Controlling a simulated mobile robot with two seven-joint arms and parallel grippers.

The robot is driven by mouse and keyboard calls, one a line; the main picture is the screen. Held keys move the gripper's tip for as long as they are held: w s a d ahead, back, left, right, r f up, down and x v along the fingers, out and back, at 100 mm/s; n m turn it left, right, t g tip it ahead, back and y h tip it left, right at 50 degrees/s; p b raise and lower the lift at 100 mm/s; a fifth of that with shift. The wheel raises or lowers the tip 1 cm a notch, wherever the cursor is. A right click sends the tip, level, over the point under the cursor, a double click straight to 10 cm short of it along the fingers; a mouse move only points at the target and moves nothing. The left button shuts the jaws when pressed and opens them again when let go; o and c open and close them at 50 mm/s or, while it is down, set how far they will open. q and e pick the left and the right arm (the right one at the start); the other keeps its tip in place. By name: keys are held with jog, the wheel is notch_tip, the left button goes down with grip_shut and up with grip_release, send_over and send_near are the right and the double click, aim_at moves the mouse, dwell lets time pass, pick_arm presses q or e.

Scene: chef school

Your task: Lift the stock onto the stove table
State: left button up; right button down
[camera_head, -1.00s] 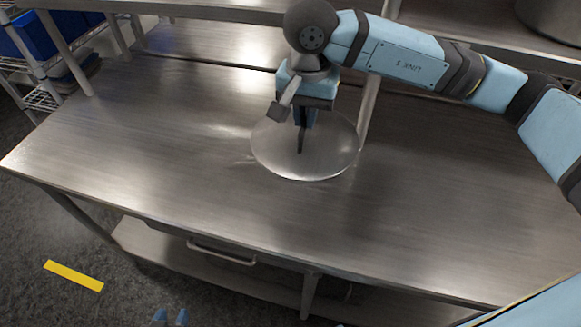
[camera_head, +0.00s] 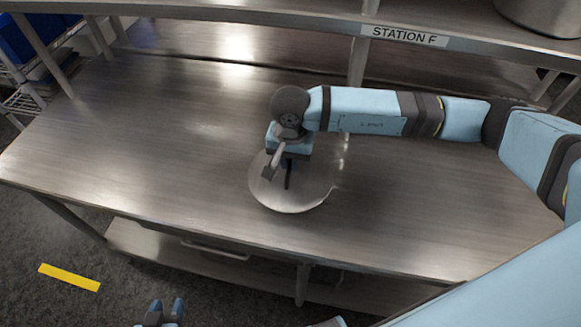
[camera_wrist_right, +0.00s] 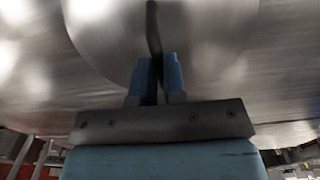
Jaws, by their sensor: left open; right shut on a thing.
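A round, shiny metal disc like a pot lid (camera_head: 312,192), with a thin dark handle, shows over the steel table (camera_head: 130,170) in the head view. My right gripper (camera_head: 288,172) reaches down over its middle and is shut on the handle. In the right wrist view, the dark handle (camera_wrist_right: 153,30) runs between the blue fingers of the gripper (camera_wrist_right: 157,75), with the disc (camera_wrist_right: 205,30) behind. I cannot tell whether the disc touches the tabletop. My left gripper (camera_head: 165,311) is open and empty at the bottom edge, before the table. No stock is clearly identifiable.
A raised shelf marked Station F (camera_head: 405,36) runs along the table's back. A large metal pot (camera_head: 545,12), partly cut off, stands on it at the right. Blue bins (camera_head: 25,35) sit on a rack at far left. The tabletop left of the disc is clear.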

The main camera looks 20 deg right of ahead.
aim_at(303, 189)
jog(key=shift+f+p, duration=0.3)
jog(key=shift+f, duration=1.75)
jog(key=shift+f, duration=0.2)
jog(key=c, duration=1.2)
grip_release()
jog(key=shift+r, duration=0.1)
